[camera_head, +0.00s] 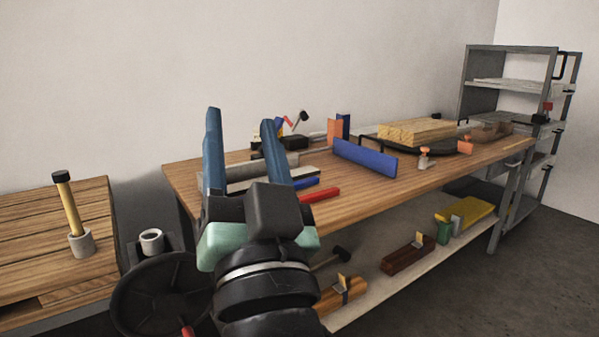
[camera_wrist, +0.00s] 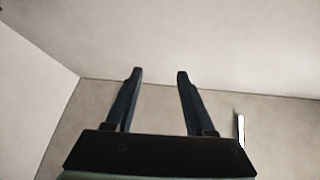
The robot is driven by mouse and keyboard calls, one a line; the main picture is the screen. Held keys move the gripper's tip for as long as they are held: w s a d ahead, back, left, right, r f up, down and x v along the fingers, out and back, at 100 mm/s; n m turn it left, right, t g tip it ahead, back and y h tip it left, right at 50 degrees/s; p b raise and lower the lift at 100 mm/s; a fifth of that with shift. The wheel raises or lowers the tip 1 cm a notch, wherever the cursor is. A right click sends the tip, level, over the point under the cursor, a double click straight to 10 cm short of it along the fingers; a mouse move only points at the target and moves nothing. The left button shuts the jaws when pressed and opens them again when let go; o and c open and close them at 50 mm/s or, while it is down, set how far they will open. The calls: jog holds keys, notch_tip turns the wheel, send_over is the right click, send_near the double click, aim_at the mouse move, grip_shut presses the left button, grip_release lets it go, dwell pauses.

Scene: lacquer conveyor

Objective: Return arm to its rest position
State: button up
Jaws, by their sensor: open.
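My gripper (camera_head: 241,117) is raised in front of the workbench (camera_head: 410,182) in the head view, its two blue fingers pointing up and apart. It is open, with nothing between the fingers. In the wrist view my gripper (camera_wrist: 159,72) also shows empty, with only bare wall and ceiling beyond it. The gripper and wrist hide part of the bench's left end.
The bench holds a blue block (camera_head: 365,157), a wooden board stack (camera_head: 416,131) and a red bar (camera_head: 320,195). A wooden table (camera_head: 40,220) with a mallet (camera_head: 72,212) stands left. A grey shelf (camera_head: 511,50) stands at the far right.

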jog(key=s+d+r+n+t+h, duration=0.1)
jog(key=s+d+r+t+h, duration=0.35)
jog(key=s+r, duration=0.5)
notch_tip(320, 180, up, 31)
jog(key=h+p, duration=0.1)
jog(key=p, duration=2.9)
jog(key=shift+w+d+r+p, duration=0.15)
jog(key=shift+w+d+p, duration=0.15)
jog(key=shift+d, duration=0.1)
jog(key=shift+a+g, duration=0.15)
jog(key=shift+g, duration=0.1)
